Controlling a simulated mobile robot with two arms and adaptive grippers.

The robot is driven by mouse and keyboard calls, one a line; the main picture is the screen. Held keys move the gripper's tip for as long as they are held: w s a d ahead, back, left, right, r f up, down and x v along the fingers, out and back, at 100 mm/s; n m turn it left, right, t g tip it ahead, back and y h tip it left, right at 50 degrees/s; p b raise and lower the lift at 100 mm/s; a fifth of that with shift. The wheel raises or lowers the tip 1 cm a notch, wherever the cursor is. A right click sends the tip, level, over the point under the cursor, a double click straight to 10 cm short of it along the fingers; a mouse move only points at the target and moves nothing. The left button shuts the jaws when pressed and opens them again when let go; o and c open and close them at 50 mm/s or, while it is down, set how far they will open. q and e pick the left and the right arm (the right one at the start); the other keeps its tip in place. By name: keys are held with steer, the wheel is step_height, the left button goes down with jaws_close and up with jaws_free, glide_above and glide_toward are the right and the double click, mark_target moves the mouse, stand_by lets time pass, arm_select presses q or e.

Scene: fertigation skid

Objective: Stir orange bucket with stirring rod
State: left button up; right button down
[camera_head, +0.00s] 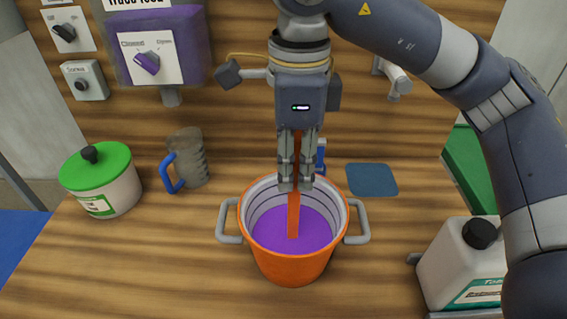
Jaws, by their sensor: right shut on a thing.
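The orange bucket (292,267) stands upright on the wooden bench, with a grey handle on each side and purple liquid (268,230) inside. My right gripper (295,185) points down over the back part of the bucket's opening. It is shut on the orange stirring rod (293,215). The rod hangs nearly upright, and its lower end reaches down to the purple liquid near the middle of the bucket. Whether its tip touches the bottom is hidden. My left gripper is not in view.
A white pot with a green lid (95,167) and a grey jug with a blue handle (188,160) stand left. A blue square mat (371,179) lies behind right. A white jerrycan (462,262) stands right. Control boxes with knobs (150,60) hang on the back wall.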

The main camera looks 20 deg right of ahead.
steer(key=shift+a, duration=0.15)
step_height(320, 180, up, 15)
steer(key=p, duration=1.2)
steer(key=shift+p, duration=0.35)
step_height(320, 180, up, 5)
steer(key=p, duration=0.4)
stand_by(0.4)
stand_by(0.7)
